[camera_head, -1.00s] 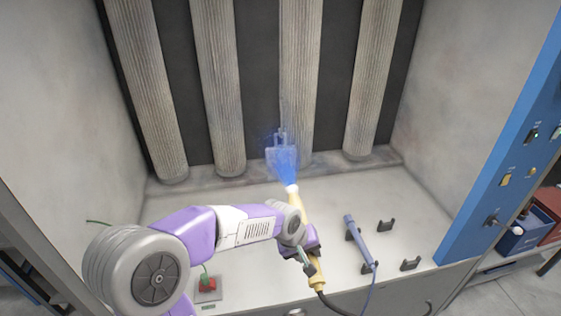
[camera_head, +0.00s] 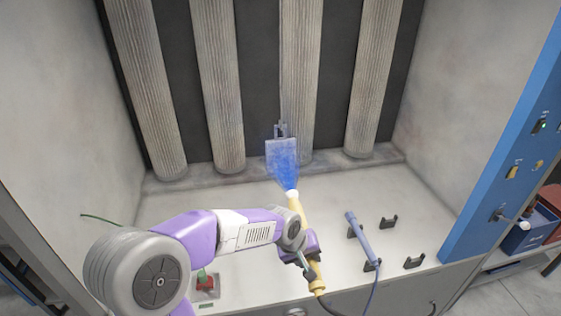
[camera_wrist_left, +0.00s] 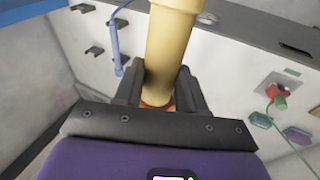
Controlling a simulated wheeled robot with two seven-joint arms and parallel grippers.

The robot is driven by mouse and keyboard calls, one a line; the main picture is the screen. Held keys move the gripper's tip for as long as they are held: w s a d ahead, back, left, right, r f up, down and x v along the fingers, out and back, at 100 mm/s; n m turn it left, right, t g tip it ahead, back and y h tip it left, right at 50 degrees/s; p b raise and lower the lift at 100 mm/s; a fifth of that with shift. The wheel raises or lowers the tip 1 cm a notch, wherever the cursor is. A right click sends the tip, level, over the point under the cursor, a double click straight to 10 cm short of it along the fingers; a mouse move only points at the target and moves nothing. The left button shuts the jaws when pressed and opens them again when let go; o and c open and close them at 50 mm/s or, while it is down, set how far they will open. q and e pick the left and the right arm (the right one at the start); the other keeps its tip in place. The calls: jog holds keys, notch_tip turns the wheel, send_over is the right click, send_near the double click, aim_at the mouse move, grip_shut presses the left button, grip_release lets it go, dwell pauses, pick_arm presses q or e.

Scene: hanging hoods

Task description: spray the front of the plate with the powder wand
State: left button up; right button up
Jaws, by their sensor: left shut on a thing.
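A small grey plate (camera_head: 283,150) hangs upright from a hook in front of the pleated filter columns in the head view. My left gripper (camera_head: 311,262) is shut on the yellow powder wand (camera_head: 301,210), which also shows between the fingers in the left wrist view (camera_wrist_left: 172,45). The wand's white tip points up at the plate, just below it. A blue spray cloud (camera_head: 287,173) spreads from the tip over the plate's lower part and right side. The plate's upper left looks grey. My right gripper is not in view.
A blue wand (camera_head: 359,238) rests on dark holders on the booth floor, right of my gripper. Empty dark brackets (camera_head: 389,223) stand further right. A red and green clamp (camera_head: 205,281) sits at the lower left. A blue panel (camera_head: 500,160) edges the right side.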

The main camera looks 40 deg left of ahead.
pick_arm(q)
jog(key=shift+w+f, duration=0.1)
jog(key=shift+f, duration=0.25)
jog(key=shift+r+p, duration=2.15)
jog(key=shift+r, duration=1)
jog(key=s+d+b, duration=0.1)
jog(key=s+d, duration=0.2)
jog(key=s+d+b, duration=0.1)
jog(key=s+d, duration=0.2)
jog(key=d, duration=0.1)
jog(key=shift+s+d+f+b, duration=0.1)
jog(key=shift+s+d+b, duration=0.2)
